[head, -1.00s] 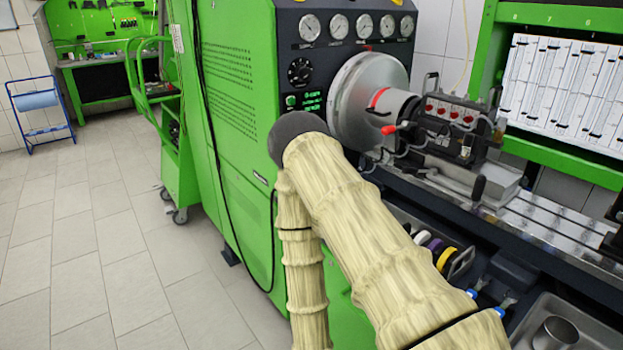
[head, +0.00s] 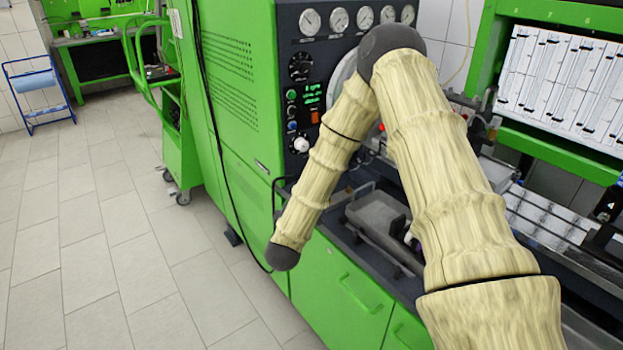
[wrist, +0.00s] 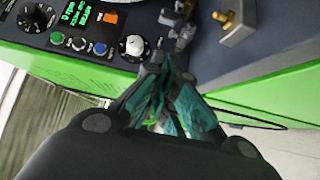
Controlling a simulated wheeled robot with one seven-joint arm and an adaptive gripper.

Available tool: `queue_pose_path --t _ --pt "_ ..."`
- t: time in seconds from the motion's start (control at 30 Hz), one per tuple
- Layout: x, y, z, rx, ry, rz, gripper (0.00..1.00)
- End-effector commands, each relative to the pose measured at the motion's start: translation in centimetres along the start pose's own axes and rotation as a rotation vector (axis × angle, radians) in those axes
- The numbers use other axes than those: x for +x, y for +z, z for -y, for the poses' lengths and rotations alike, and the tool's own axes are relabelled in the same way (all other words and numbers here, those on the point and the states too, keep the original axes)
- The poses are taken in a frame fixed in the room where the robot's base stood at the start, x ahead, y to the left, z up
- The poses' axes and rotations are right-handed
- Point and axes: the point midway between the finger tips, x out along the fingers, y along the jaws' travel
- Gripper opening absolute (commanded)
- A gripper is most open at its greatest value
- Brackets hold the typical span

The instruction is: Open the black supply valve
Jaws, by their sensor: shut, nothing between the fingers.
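My gripper (wrist: 172,75) shows in the wrist view, with dark links and teal finger pads drawn together, shut and empty. Its tips lie near the edge of the testbench panel, just below small grey metal fittings (wrist: 182,22). I cannot tell whether a black supply valve is among these fittings. In the head view my gripper is not visible; my bent arm covers part of the bench.
The panel carries a black dial (head: 300,66), a white knob (wrist: 133,46), several buttons and a green display (wrist: 76,13). A brass fitting (wrist: 229,18) is at the wrist view's upper right. Green cabinet doors (head: 345,300) stand below; open tiled floor (head: 120,240) lies left.

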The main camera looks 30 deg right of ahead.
Motion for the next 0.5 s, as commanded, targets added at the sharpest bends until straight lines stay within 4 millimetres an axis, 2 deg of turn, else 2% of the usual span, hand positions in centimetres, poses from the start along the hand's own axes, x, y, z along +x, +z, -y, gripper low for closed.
queue_pose_path --t 0.17,0.5 --pt "1.8 0.1 -0.2 0.000 0.001 0.005 0.00" --pt "7.3 0.2 -0.2 0.001 0.000 0.004 0.00"
